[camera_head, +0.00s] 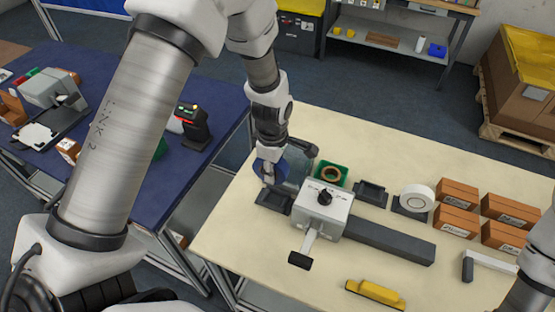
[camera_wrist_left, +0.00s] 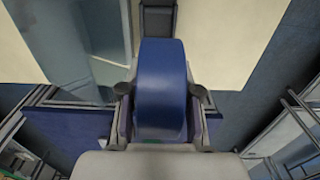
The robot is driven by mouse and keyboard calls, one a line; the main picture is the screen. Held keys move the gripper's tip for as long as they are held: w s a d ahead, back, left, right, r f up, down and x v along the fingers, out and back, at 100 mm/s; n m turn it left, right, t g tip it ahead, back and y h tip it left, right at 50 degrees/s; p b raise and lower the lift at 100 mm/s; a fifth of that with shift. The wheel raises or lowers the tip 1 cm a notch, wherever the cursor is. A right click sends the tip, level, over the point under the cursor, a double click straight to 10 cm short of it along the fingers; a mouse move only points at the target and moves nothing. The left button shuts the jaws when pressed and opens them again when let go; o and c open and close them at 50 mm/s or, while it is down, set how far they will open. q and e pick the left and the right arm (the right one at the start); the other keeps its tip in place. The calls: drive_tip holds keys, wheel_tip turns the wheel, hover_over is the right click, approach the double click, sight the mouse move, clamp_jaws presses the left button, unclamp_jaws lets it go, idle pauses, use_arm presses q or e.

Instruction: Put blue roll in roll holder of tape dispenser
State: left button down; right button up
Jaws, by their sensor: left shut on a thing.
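My left gripper (camera_head: 269,166) is shut on the blue roll (camera_head: 261,171) at the left edge of the cream table. In the left wrist view the blue roll (camera_wrist_left: 162,92) sits upright between both fingers (camera_wrist_left: 163,93). In the head view it is above or beside a dark stand (camera_head: 272,201); I cannot tell whether they touch. The tape dispenser seems to be the grey-white box (camera_head: 322,208) with a black knob and a lever, just right of the roll. Its roll holder is not clearly visible. My right arm shows at the lower right, its gripper outside the view.
A brown-centred roll on a green base (camera_head: 331,173), an empty dark stand (camera_head: 370,193) and a white roll (camera_head: 417,197) stand along the back. Brown boxes (camera_head: 459,191) are at right. A dark bar (camera_head: 388,241) and yellow object (camera_head: 375,293) lie in front.

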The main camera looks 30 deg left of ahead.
use_arm(q)
drive_tip(key=f+b, duration=0.1)
drive_tip(key=f, duration=0.1)
drive_tip(key=f+b, duration=0.3)
drive_tip(key=f, duration=0.1)
drive_tip(key=shift+w+b, duration=0.3)
drive_tip(key=shift+w, duration=0.1)
drive_tip(key=shift+s+f, duration=0.15)
drive_tip(key=shift+f, duration=0.15)
drive_tip(key=shift+f+b, duration=0.95)
drive_tip(key=shift+f, duration=0.75)
drive_tip(key=shift+r, duration=0.1)
drive_tip(key=c, duration=0.7)
unclamp_jaws()
wheel_tip(320, 180, up, 12)
drive_tip(key=shift+f, duration=0.1)
